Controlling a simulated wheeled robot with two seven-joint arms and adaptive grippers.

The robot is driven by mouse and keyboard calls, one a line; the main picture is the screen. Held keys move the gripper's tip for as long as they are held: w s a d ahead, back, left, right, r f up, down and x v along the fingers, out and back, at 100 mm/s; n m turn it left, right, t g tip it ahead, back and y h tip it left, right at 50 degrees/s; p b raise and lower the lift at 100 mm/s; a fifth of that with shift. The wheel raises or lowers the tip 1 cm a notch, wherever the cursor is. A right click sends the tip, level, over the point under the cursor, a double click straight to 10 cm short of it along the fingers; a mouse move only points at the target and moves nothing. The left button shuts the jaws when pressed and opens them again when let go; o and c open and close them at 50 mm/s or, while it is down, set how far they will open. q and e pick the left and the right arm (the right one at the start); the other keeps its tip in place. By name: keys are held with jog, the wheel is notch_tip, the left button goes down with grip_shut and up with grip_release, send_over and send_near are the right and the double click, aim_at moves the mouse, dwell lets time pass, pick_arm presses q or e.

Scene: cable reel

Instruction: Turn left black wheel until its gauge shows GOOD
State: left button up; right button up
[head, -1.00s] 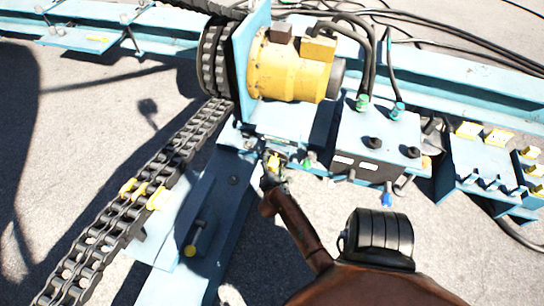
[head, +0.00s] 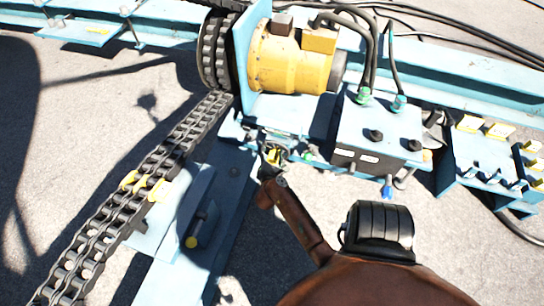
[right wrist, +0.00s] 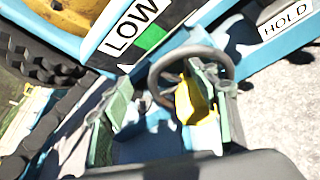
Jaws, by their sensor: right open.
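A black handwheel (right wrist: 158,70) shows in the right wrist view, with a yellow part (right wrist: 195,103) seen through it. My right gripper (right wrist: 165,82) is open, with one greenish finger left of the wheel and the other overlapping its right side. I cannot tell whether they touch the rim. A LOW label (right wrist: 130,27) with a green patch (right wrist: 150,38) beside it is above the wheel; a HOLD label (right wrist: 286,20) is at the upper right. In the head view, my right gripper (head: 273,160) is at the blue frame below the yellow motor, hiding the wheel. My left gripper is out of view.
The yellow motor (head: 292,62) stands just above my right gripper in the head view. A blue box (head: 385,120) with black knobs and hoses is to the right. A heavy chain (head: 130,205) runs down the left. Grey ground is open at the lower right.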

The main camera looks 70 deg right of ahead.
jog(key=a+f+n, duration=0.1)
jog(key=n, duration=0.1)
jog(key=a+f+n+h, duration=0.1)
jog(key=f, duration=0.1)
jog(key=shift+w+n, duration=0.2)
jog(key=shift+n, duration=0.2)
jog(key=g+h+b, duration=0.1)
jog(key=g+h, duration=0.1)
jog(key=g, duration=0.1)
send_near(272, 162)
jog(key=d, duration=0.5)
jog(key=d+b, duration=0.1)
jog(key=d, duration=0.1)
jog(key=d+b, duration=0.1)
jog(key=d, duration=0.1)
jog(key=shift+w+f, duration=0.1)
jog(key=shift+f, duration=0.2)
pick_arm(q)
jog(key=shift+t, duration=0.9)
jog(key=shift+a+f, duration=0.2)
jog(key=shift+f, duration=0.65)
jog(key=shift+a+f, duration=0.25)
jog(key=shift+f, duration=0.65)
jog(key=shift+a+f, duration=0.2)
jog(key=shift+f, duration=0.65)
pick_arm(e)
jog(key=shift+d+r, duration=0.15)
jog(key=shift+d, duration=0.6)
jog(key=shift+c, duration=0.4)
